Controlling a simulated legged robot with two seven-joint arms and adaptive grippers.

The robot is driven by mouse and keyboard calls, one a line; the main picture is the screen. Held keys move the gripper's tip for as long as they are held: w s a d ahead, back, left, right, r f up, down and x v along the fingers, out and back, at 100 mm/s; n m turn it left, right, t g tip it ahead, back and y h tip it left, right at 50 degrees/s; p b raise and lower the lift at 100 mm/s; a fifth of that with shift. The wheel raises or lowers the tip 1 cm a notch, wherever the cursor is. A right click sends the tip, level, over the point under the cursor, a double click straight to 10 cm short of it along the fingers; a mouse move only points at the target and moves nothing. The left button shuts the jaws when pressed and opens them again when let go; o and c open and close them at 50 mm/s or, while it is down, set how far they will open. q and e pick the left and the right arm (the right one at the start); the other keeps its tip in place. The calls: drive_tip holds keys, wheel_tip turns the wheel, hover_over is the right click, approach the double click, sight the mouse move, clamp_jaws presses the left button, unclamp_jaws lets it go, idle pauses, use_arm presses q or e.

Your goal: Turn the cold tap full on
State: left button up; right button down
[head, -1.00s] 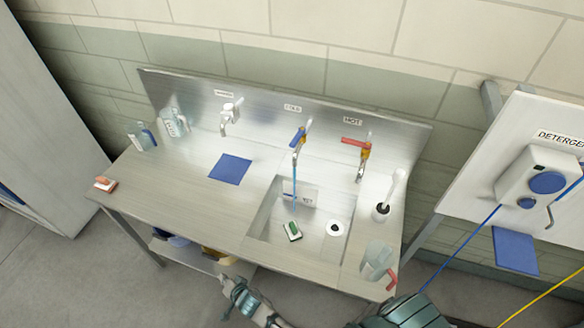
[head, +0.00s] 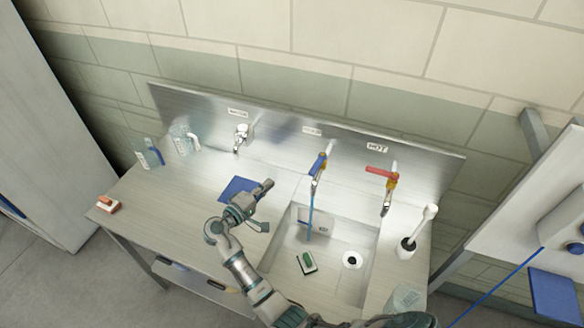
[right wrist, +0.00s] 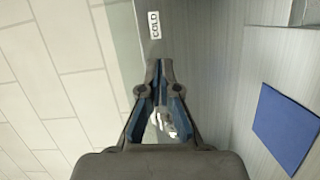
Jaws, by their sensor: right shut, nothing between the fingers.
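The cold tap (head: 317,168), with a blue lever, stands on the steel back panel above the sink. Its label reads COLD in the right wrist view (right wrist: 153,25). A thin blue line (head: 310,215), which looks like water, runs from its spout into the sink (head: 338,292). My right gripper (head: 266,186) is over the counter, left of the cold tap and apart from it, pointing towards it. In the right wrist view its fingers (right wrist: 161,66) are shut with nothing held. The blue lever does not show there. My left gripper is not in view.
The red-levered hot tap (head: 383,176) is right of the cold tap. Another tap (head: 240,135) is at left. A blue cloth (head: 236,187) lies below my gripper. A brush in a holder (head: 415,235) stands right of the sink. A green-topped sponge (head: 306,262) lies in the sink.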

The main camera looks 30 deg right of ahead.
sight(318, 165)
use_arm(q)
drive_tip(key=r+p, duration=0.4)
drive_tip(key=p, duration=0.1)
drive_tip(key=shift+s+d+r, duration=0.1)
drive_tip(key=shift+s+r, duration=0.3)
use_arm(e)
drive_tip(key=d+r, duration=0.1)
drive_tip(key=d, duration=1.1)
drive_tip(key=shift+s+g+h, duration=0.25)
drive_tip(key=shift+g+h, duration=0.05)
drive_tip(key=shift+g, duration=0.1)
drive_tip(key=shift+w, duration=0.1)
